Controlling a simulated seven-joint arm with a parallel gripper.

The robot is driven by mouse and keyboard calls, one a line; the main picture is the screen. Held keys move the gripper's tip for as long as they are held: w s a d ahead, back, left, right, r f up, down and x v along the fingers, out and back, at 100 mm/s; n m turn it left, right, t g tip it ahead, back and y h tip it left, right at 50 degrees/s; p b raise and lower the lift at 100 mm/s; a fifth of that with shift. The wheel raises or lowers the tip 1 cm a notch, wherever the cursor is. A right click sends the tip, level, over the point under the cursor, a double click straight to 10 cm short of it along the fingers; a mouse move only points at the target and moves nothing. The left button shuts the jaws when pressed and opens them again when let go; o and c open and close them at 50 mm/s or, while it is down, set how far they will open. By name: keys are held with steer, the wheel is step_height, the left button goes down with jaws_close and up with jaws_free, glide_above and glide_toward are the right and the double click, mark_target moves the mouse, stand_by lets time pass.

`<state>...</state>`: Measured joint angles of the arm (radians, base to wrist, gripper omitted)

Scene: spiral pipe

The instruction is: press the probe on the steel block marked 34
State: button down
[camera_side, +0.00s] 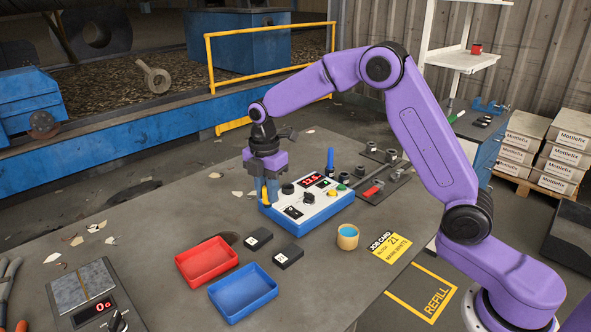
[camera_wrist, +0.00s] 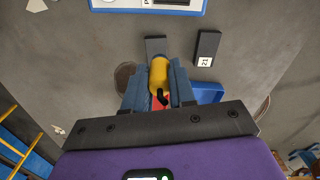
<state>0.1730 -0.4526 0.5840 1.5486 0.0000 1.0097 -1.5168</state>
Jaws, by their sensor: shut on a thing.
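My gripper (camera_side: 265,192) is shut on a yellow probe (camera_side: 264,193), pointing down beside the instrument's left end in the side view. The probe (camera_wrist: 159,76) also shows between the blue fingers in the wrist view. Two dark blocks with white labels lie apart on the table. One block (camera_wrist: 207,46) reads 21 in the wrist view; it appears to be the nearer block (camera_side: 288,256) in the side view. The other block (camera_side: 258,239) is partly covered by the probe in the wrist view (camera_wrist: 155,46), its label hidden. I cannot read 34 anywhere.
The instrument box (camera_side: 308,197) has knobs and a red display. A red tray (camera_side: 207,261) and blue tray (camera_side: 243,291) lie in front. A cup (camera_side: 347,237) and a job card reading 21 (camera_side: 390,246) are right. A scale (camera_side: 82,290) is left.

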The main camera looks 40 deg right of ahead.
steer(key=shift+w+a+f, duration=0.1)
steer(key=shift+a+f, duration=0.25)
steer(key=shift+f, duration=0.9)
steer(key=shift+w+a+f, duration=0.1)
steer(key=shift+a+f, duration=0.25)
steer(key=shift+f, duration=0.85)
steer(key=shift+w+a+f, duration=0.1)
steer(key=shift+a+f, duration=0.25)
steer(key=shift+f, duration=0.9)
steer(key=shift+f, duration=0.6)
step_height(320, 180, up, 7)
stand_by(0.5)
steer(key=shift+d, duration=0.1)
